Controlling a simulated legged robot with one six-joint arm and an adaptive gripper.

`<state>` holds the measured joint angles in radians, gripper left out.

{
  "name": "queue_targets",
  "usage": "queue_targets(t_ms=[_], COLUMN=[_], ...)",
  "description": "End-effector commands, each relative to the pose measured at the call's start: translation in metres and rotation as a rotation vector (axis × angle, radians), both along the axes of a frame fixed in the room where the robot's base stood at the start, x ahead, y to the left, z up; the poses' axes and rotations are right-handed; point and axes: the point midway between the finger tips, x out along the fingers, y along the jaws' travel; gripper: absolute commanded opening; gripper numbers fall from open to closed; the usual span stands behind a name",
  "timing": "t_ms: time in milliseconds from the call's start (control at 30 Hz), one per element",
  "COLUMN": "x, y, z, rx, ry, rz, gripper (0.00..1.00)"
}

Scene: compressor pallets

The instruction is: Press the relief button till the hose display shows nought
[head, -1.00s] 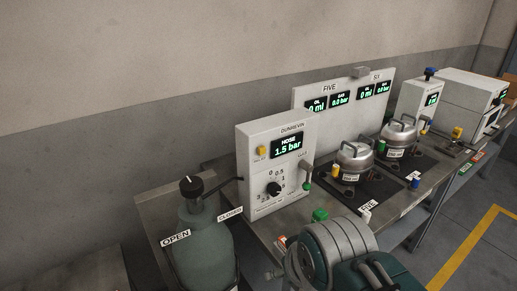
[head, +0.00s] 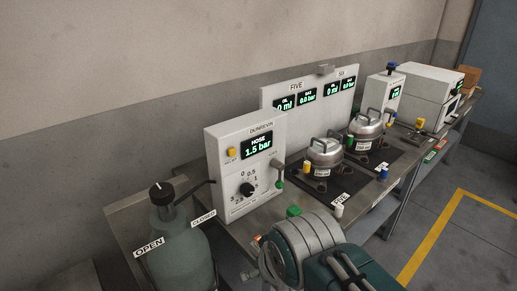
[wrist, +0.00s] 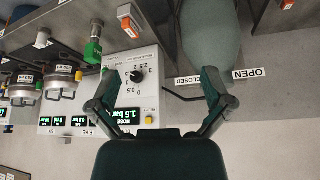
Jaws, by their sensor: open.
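The white hose panel (head: 213,190) stands on the bench, left of centre in the head view. Its hose display (head: 257,146) reads 1.5 bar. The yellow relief button (head: 231,153) sits left of the display, with a small label under it. In the wrist view the panel appears upside down; the display (wrist: 125,115) again reads 1.5 bar and the yellow button (wrist: 149,120) shows beside it. My gripper (wrist: 158,88) is open and empty, its two fingers spread, with the panel beyond them. Nothing touches the button.
A green gas cylinder (head: 182,251) with a black valve and OPEN and CLOSED tags stands left of the panel. Two metal compressors (head: 324,158) (head: 366,128) stand to the right, before a FIVE/SIX display board (head: 268,99).

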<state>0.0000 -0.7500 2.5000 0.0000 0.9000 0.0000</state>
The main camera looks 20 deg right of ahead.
Motion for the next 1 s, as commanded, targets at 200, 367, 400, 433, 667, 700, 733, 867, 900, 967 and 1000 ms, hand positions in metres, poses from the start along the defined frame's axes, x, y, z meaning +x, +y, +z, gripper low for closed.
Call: queue_targets(t_ms=[200,367,400,433,667,700,733,867,900,967,1000], x=[0.0000,0.0000,0.0000,0.0000,0.0000,0.0000,0.0000,0.0000,0.0000,0.0000,0.0000], y=[0.0000,0.0000,0.0000,0.0000,0.0000,0.0000,0.0000,0.0000,0.0000,0.0000,0.0000], z=[0.0000,0.0000,0.0000,0.0000,0.0000,0.0000,0.0000,0.0000,0.0000,0.0000,0.0000], rx=[0.000,0.000,0.000,0.000,0.000,0.000,0.000,0.000,0.000,0.000,0.000], ry=[0.000,0.000,0.000,0.000,0.000,0.000,0.000,0.000,0.000,0.000,0.000], rz=[0.000,0.000,0.000,0.000,0.000,0.000,0.000,0.000,0.000,0.000,0.000], gripper=[0.51,0.00,0.00,0.00,0.00,0.00,0.00,0.00,0.00,0.00,0.00])
